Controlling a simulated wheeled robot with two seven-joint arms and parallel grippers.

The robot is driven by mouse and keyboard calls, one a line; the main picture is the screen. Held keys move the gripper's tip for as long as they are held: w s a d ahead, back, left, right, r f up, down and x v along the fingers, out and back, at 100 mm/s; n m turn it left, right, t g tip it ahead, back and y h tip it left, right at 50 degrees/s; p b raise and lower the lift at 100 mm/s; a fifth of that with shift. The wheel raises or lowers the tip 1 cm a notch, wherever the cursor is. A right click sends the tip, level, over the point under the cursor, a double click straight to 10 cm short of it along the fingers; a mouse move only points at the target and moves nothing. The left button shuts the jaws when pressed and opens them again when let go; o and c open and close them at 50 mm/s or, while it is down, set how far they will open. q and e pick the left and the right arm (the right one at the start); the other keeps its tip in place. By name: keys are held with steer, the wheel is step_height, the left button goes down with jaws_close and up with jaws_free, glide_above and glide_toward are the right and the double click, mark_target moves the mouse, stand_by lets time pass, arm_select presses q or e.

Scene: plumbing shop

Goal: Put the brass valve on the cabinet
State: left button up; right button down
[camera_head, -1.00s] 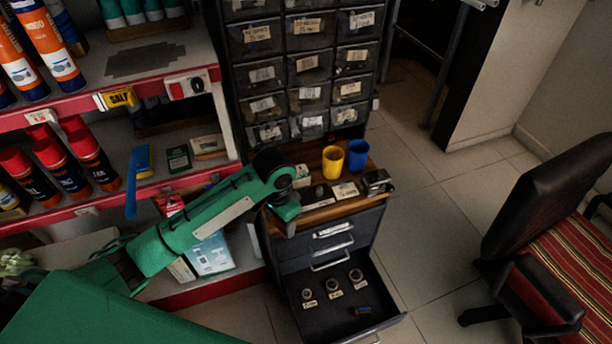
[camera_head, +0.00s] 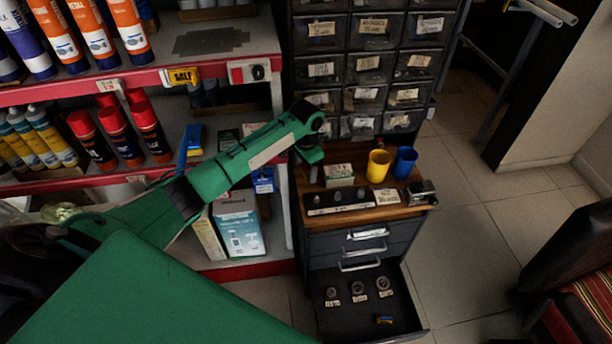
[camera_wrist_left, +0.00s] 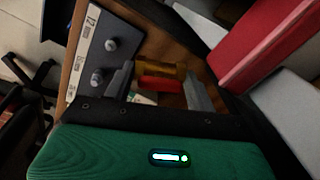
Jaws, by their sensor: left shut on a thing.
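The cabinet is a dark drawer cabinet with a wooden top (camera_head: 390,212), below a rack of small labelled bins. My left gripper (camera_head: 313,175) points down over the left edge of the wooden top, partly hidden behind its own wrist. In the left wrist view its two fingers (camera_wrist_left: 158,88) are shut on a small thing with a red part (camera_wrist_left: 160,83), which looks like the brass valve. Yellow shows just behind it, and I cannot tell whether that is brass or the yellow cup. The valve cannot be made out in the head view. My right gripper is not in view.
On the wooden top are a yellow cup (camera_head: 378,166), a blue cup (camera_head: 404,163), a small box (camera_head: 338,175), a labelled strip of fittings (camera_head: 340,200) and a metal device (camera_head: 421,193). An open drawer (camera_head: 350,315) juts out below. Shelves stand at left.

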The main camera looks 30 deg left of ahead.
mark_target(306, 177)
arm_select(q)
step_height(306, 177, down, 4)
steer(key=shift+r, duration=0.1)
steer(key=shift+w+f, duration=0.2)
steer(key=shift+f, duration=0.05)
steer(key=shift+c, duration=0.4)
steer(key=shift+f, duration=0.1)
steer(key=o, duration=1.2)
steer(key=shift+a, duration=0.1)
steer(key=shift+c, duration=0.2)
step_height(306, 177, up, 12)
steer(key=shift+r, duration=0.15)
